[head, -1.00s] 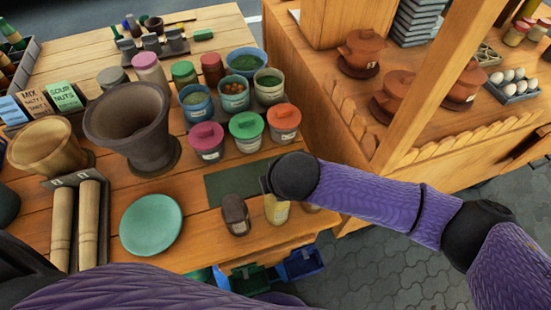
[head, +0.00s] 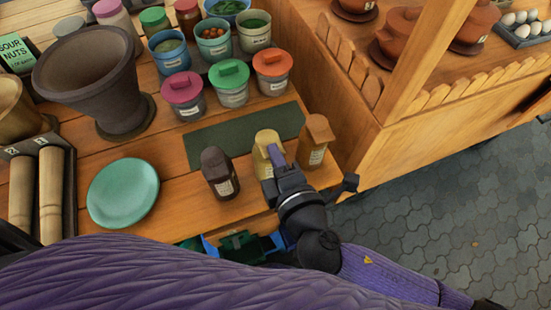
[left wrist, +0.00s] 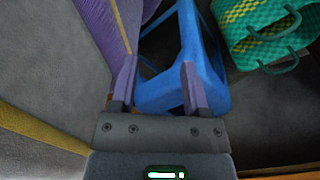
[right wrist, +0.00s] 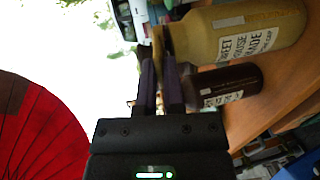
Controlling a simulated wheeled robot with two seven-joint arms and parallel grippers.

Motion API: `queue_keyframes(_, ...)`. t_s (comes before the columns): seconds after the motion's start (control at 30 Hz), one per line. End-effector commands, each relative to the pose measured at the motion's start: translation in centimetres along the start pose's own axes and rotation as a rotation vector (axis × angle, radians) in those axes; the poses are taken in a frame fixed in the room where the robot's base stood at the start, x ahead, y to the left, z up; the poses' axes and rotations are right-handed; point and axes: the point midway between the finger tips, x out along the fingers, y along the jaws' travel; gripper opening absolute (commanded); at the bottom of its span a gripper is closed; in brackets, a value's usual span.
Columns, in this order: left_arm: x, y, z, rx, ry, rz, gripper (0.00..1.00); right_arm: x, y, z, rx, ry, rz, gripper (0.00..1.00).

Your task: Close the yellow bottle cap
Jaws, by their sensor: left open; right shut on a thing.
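The yellow bottle (head: 264,166) stands upright near the table's front edge, between a dark brown bottle (head: 219,176) and an orange-brown bottle (head: 315,142). Its yellow cap (head: 266,137) is at the top, partly covered by my right gripper (head: 275,155). That gripper is shut on the cap. In the right wrist view the fingers (right wrist: 161,45) are close together at the top end of the yellow bottle (right wrist: 240,32); the grip itself is largely hidden, and I cannot tell how the cap is seated. My left gripper (left wrist: 159,66) is open and empty, away from the bottles.
A dark green mat (head: 245,127) lies behind the bottles, with lidded jars (head: 183,95) beyond it. A green plate (head: 123,192) and a mortar (head: 95,80) stand left. A wooden post (head: 435,50) rises at right. In the left wrist view, a blue stool (left wrist: 175,60) is below my gripper.

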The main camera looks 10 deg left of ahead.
Motion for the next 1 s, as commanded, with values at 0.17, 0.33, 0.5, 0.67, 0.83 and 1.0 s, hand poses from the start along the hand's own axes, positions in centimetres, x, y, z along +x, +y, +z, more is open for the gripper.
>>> queue_keyframes(0.17,3.8,-0.1,1.2,0.005,-0.025,-0.001,0.59,0.2,-1.7,0.0,0.003,-0.001,0.092,0.00)
queue_keyframes(0.33,5.3,-1.4,3.2,0.011,-0.070,-0.022,0.59,0.1,-1.7,0.1,0.000,-0.002,0.158,0.00)
queue_keyframes(0.5,6.0,-1.9,4.4,0.009,-0.095,-0.029,0.59,0.1,-1.6,0.1,0.000,-0.002,0.193,0.00)
queue_keyframes(0.67,6.1,-1.9,4.4,0.006,-0.096,-0.030,0.59,0.1,-1.5,0.0,0.000,-0.002,0.204,0.00)
queue_keyframes(0.83,6.1,-2.0,4.2,0.006,-0.092,-0.031,0.59,0.1,-1.4,0.1,-0.001,-0.002,0.205,0.00)
queue_keyframes(1.0,6.1,-2.0,3.9,0.006,-0.087,-0.032,0.59,0.1,-1.4,0.1,-0.001,-0.002,0.205,0.14)
